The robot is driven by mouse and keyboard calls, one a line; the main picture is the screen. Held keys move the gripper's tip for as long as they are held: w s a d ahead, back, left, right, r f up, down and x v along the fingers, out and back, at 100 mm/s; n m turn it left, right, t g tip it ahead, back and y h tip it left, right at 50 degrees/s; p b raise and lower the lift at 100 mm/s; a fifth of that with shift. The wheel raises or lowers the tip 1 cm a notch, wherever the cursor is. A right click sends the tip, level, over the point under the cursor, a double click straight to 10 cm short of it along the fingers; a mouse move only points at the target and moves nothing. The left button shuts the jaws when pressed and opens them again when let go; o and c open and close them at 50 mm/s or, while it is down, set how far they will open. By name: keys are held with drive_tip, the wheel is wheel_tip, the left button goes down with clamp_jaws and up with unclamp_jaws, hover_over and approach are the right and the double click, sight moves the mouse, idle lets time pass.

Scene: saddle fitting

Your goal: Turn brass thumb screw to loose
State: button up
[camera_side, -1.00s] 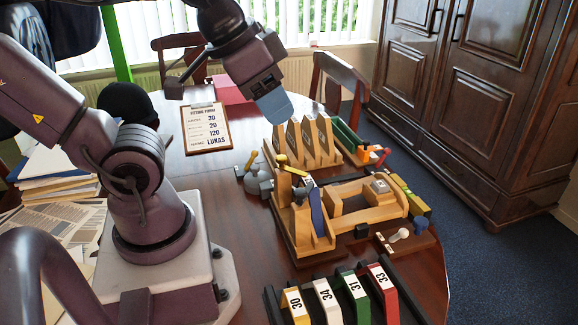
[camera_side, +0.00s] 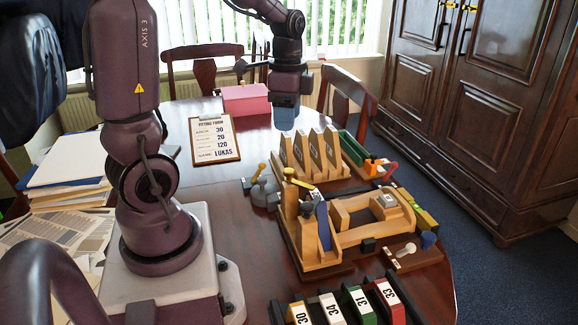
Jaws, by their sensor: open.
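A brass-coloured knob (camera_side: 289,172), which looks like the thumb screw, sits on top of an upright wooden post of the fitting jig (camera_side: 345,245). A short brass bar (camera_side: 300,184) lies beside it at the post top. Whether the screw is tight or loose cannot be told. My gripper (camera_side: 284,122) points down with its blue end over the far part of the table, behind the jig and apart from the screw. It is open, and nothing shows in it, though its fingers are small and hard to separate.
A slotted wooden rack (camera_side: 311,158) stands between my gripper and the jig. A grey domed piece with a yellow handle (camera_side: 260,170) is left of the post. Numbered blocks (camera_side: 358,300) line the front. A clipboard (camera_side: 214,140) and pink box (camera_side: 246,99) lie behind.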

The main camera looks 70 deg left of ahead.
sight(289, 170)
wheel_tip(289, 170, down, 12)
drive_tip(key=m, duration=0.3)
drive_tip(key=shift+w+f, duration=0.15)
drive_tip(key=shift+f, duration=0.05)
idle(0.3)
drive_tip(key=c, duration=0.9)
